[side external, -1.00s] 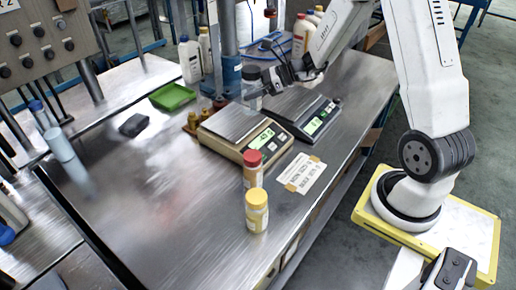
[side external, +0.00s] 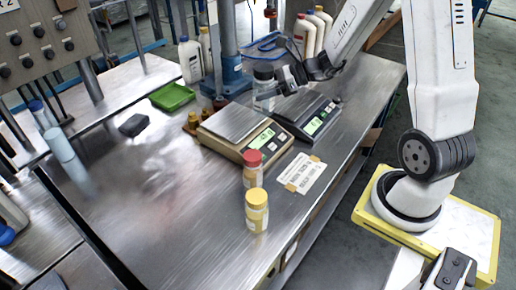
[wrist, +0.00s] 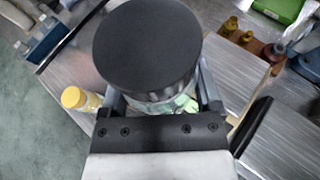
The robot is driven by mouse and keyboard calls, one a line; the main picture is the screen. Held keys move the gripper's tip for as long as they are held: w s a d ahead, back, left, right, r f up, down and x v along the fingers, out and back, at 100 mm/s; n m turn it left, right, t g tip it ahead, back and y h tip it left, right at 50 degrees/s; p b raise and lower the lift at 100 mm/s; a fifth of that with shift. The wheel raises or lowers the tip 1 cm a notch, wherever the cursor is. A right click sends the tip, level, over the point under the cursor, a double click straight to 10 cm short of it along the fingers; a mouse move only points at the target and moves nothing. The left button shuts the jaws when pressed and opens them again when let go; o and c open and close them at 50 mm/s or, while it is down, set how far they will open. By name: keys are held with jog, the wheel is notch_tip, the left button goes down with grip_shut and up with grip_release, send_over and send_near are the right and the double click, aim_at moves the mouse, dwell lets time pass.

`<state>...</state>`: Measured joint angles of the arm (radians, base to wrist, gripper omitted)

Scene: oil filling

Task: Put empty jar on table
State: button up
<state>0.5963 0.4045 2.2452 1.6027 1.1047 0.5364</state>
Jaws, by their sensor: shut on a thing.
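A clear jar with a black lid (side external: 263,88) is between the jaws of my gripper (side external: 278,86). It is upright, behind the two scales in the side view. I cannot tell whether its base touches anything. In the wrist view, the black lid (wrist: 147,45) fills the upper middle, and the finger pads of my gripper (wrist: 160,102) stand either side of the jar below it. The jar's contents are mostly hidden. The metal table (side external: 170,190) has broad clear room at front left.
Two scales, left (side external: 240,132) and right (side external: 305,112), stand close to the jar. A red-lidded jar (side external: 252,168), a yellow-lidded jar (side external: 257,212) and a paper label (side external: 300,174) are in front. A green tray (side external: 172,97) and a dark block (side external: 134,125) lie at left.

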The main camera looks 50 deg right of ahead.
jog(key=shift+w, duration=0.1)
jog(key=shift+w+a+r, duration=0.3)
jog(key=shift+w, duration=0.05)
jog(key=w+a+r+m+t+h, duration=0.2)
jog(key=w+a+r+m+h, duration=0.2)
jog(key=a, duration=0.3)
jog(key=shift+a+r+m+t+h, duration=0.3)
jog(key=shift+a+r+m+h, duration=0.1)
jog(key=shift+r, duration=0.1)
jog(key=shift+w, duration=0.1)
jog(key=w+d+f+m+h, duration=0.1)
jog(key=w+d+f+h, duration=0.1)
jog(key=d, duration=0.6)
jog(key=w+d+f+m+h, duration=0.1)
jog(key=w+d+f+m, duration=0.1)
jog(key=w+d+f, duration=0.2)
jog(key=w+d+f+m+h, duration=0.1)
jog(key=d+f, duration=0.6)
jog(key=d, duration=0.7)
jog(key=w+h, duration=0.1)
jog(key=w, duration=0.1)
jog(key=shift+w+d+f+m+t+h, duration=0.15)
jog(key=shift+w+d+m+t+h, duration=0.15)
jog(key=shift+m, duration=0.1)
